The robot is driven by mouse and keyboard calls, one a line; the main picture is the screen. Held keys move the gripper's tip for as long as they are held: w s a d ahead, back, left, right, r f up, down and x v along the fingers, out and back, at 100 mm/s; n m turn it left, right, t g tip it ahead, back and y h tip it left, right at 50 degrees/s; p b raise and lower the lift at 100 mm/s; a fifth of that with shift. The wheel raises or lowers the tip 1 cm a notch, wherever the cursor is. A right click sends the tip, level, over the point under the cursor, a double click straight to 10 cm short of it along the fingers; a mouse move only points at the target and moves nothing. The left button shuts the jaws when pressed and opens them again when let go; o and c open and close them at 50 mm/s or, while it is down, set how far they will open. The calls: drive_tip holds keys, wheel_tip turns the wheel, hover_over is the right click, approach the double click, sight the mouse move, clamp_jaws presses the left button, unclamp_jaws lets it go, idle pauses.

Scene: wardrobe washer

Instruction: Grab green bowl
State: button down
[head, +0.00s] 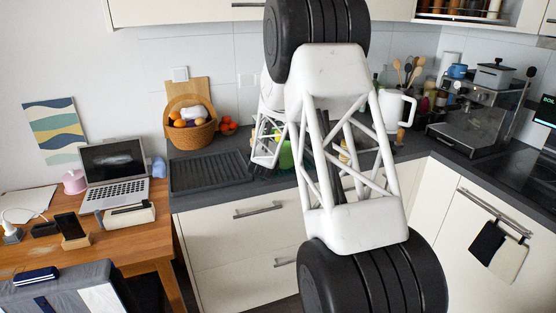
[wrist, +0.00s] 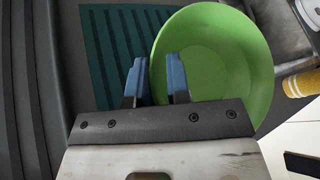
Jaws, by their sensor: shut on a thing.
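The green bowl (wrist: 232,62) fills the upper right of the wrist view, seen from above with its open inside showing. My gripper (wrist: 157,78) has its two blue-padded fingers on either side of the bowl's left rim, and it is shut on that rim. In the head view only a small green part of the bowl (head: 286,155) shows behind my arm's white frame. My gripper is mostly hidden there by the arm.
A ribbed dark drain area (head: 210,172) lies on the counter left of the bowl. A fruit basket (head: 190,133) stands behind it. A white kettle (head: 397,108) and coffee machine (head: 478,115) stand further right.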

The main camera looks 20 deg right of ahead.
drive_tip(key=shift+d, duration=0.1)
drive_tip(key=shift+r, duration=1.45)
drive_tip(key=shift+s+r, duration=0.2)
drive_tip(key=shift+r, duration=0.15)
drive_tip(key=s+a+r, duration=0.1)
drive_tip(key=s+a, duration=0.1)
drive_tip(key=s, duration=1.3)
drive_tip(key=shift+s+a+r, duration=0.15)
drive_tip(key=shift+s+a, duration=0.05)
drive_tip(key=shift+a, duration=0.2)
